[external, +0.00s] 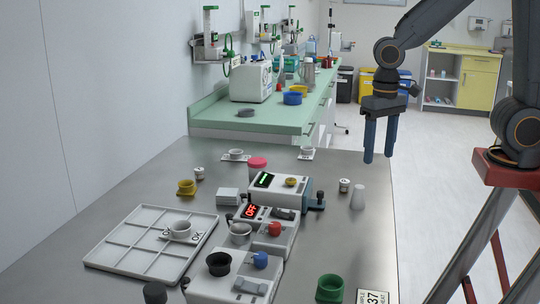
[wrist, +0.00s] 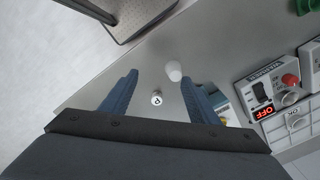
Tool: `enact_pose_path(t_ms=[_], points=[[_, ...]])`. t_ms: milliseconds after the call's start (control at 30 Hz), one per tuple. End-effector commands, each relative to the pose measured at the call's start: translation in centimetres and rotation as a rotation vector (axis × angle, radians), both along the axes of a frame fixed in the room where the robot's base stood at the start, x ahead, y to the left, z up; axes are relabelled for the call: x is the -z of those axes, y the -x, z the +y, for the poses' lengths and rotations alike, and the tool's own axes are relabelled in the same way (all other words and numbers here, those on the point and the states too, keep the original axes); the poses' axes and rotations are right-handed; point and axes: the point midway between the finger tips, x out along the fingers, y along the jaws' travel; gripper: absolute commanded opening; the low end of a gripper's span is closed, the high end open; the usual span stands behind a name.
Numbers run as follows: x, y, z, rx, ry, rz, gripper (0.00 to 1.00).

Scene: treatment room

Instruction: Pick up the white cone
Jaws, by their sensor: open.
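The white cone (external: 358,196) stands upright near the right edge of the steel table, its narrower end up. It also shows in the wrist view (wrist: 174,71), a little beyond the tips of my fingers and nearer the right one. My gripper (external: 379,158) points down with its two blue fingers apart and nothing between them. It hangs above the table's right edge, clear of the cone. In the wrist view my gripper (wrist: 160,80) shows open. No part of the cone seems hidden.
A small white jar (external: 345,185) stands close beside the cone on its left. Bare tabletop (external: 345,235) lies in front of the cone.

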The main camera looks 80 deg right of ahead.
Motion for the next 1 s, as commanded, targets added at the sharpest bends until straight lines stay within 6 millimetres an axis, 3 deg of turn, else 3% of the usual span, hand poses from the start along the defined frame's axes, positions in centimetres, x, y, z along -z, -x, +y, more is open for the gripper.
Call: enact_pose_path(t_ms=[200,467,633,1000], points=[[-0.1,-2.1,0.9,0.425,0.001,0.006,0.55],[0.5,-3.6,1.7,0.774,0.001,0.007,0.55],[4.4,-3.6,1.7,0.769,0.002,0.009,0.55],[7.5,-3.6,1.6,0.767,0.001,0.007,0.55]])
